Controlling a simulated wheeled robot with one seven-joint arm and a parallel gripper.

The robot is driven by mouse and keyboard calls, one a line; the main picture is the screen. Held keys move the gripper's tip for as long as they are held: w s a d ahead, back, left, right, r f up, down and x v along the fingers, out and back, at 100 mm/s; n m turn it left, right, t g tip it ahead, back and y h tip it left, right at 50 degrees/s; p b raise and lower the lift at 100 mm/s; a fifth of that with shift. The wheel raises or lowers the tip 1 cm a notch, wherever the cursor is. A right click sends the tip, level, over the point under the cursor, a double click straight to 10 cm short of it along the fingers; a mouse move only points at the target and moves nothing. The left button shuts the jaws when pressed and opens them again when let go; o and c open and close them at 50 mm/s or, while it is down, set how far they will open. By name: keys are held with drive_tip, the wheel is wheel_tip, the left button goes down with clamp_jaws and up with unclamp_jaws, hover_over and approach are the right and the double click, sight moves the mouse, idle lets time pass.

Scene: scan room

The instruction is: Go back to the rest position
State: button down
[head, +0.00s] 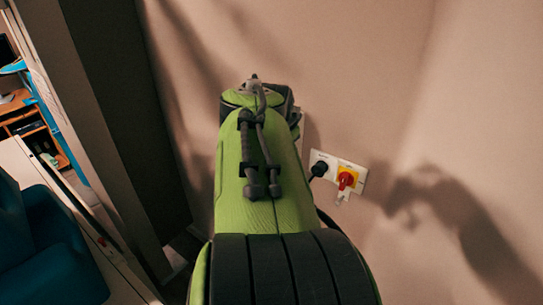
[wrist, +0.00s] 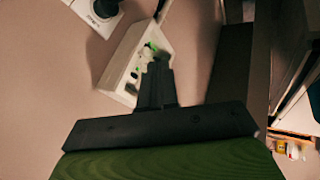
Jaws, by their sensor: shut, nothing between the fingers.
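My gripper (wrist: 158,68) shows in the wrist view with its dark fingers together and nothing between them. It is in front of a white wall box (wrist: 125,62) that has green and dark details on its face. I cannot tell whether the fingertips touch the box. In the head view my green arm reaches towards the wall and hides the gripper and most of the box.
A white wall plate (head: 321,157) with a black plug (head: 319,169) and a red rotary switch (head: 346,179) on yellow is close to the right of my arm. A doorway edge and a blue chair (head: 50,245) are at the left. Bare wall (head: 350,60) fills the upper right.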

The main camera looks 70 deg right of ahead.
drive_tip(key=v, duration=0.3)
drive_tip(key=shift+s+a+f, duration=0.1)
drive_tip(key=shift+s, duration=0.1)
drive_tip(key=shift+a, duration=0.1)
